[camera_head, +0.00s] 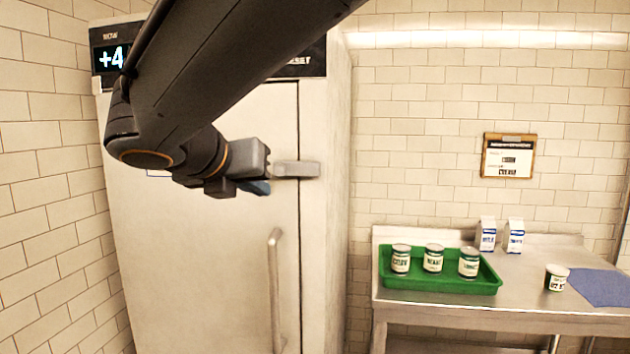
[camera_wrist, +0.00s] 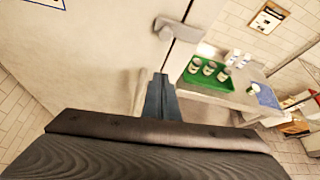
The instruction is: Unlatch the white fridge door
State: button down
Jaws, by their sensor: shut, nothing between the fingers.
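The white fridge door (camera_head: 200,250) looks closed, with a vertical metal handle (camera_head: 275,290) on its right side. A grey latch (camera_head: 296,169) lies across the seam between door and frame, above the handle. My gripper (camera_head: 258,187) is just left of the latch and slightly below it in the head view; I cannot tell whether they touch. In the wrist view my gripper (camera_wrist: 162,88) has its fingers together and empty. The latch (camera_wrist: 178,29) shows beyond the fingertips there. My arm hides the upper part of the door.
A steel table (camera_head: 450,308) stands right of the fridge. It bears a green tray (camera_head: 440,284) with three jars, two cartons (camera_head: 487,236), a small tub (camera_head: 556,278) and a blue mat (camera_head: 600,288). A clipboard (camera_head: 508,156) hangs above. A tiled wall (camera_head: 40,220) is close on the left.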

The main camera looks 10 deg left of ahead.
aim_at(295, 170)
jog(key=a+p+x, duration=0.1)
jog(key=x, duration=0.9)
jog(key=r, duration=0.1)
jog(key=r+p, duration=0.1)
jog(key=r, duration=0.1)
jog(key=shift+w+d+r+p, duration=0.2)
jog(key=shift+w+r+p, duration=0.05)
jog(key=shift+r+p, duration=0.15)
